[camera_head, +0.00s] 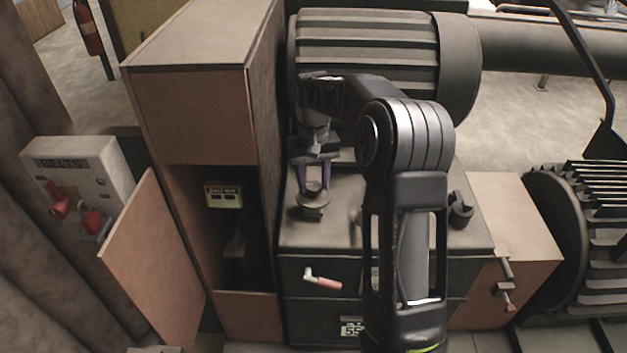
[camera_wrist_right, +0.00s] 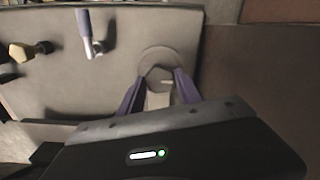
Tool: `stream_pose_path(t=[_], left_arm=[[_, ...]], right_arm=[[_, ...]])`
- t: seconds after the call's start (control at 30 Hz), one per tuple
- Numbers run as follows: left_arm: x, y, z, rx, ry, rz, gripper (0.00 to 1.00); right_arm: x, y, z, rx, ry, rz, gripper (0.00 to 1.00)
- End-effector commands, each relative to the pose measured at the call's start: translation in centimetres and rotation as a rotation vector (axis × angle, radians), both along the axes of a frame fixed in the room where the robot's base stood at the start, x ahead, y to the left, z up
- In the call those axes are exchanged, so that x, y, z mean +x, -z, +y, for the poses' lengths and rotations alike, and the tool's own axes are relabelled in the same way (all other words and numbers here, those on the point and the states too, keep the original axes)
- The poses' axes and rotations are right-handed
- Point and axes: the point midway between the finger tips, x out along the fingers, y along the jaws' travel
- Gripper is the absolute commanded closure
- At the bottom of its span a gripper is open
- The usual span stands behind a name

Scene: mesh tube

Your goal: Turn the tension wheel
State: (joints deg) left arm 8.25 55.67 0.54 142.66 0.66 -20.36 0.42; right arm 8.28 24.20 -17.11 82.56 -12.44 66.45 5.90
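A small grey round wheel with a raised knob in its middle, which I take for the tension wheel (camera_head: 313,211), sits on top of the dark machine cabinet. It also shows in the right wrist view (camera_wrist_right: 158,58), straight ahead of the fingers. My right gripper (camera_head: 312,180) reaches down over it with its purple fingers apart, one on each side of the knob. The right gripper also shows in the right wrist view (camera_wrist_right: 161,78). A narrow gap seems to show beside the knob; contact cannot be made out. My left gripper is not in view.
A red-handled lever (camera_head: 322,281) is on the cabinet front. Another dark knob (camera_head: 461,210) stands at its right. A ribbed roller (camera_head: 365,55) lies behind. A tall brown cabinet (camera_head: 195,115) and the BELTS box (camera_head: 80,170) with red handles stand left. My right arm hides the cabinet's middle.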

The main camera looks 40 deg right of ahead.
Motion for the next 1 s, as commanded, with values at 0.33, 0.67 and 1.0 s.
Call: stream_pose_path(t=[0.33,0.67,1.0], left_arm=[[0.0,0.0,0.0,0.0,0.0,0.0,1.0],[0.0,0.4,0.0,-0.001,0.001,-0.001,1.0],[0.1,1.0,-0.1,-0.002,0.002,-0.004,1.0]], right_arm=[[0.0,0.0,0.0,0.0,-0.001,0.001,0.41],[0.1,-1.6,0.0,0.0,-0.001,-0.001,0.41],[0.1,-6.9,0.0,0.0,-0.001,-0.001,0.41]])
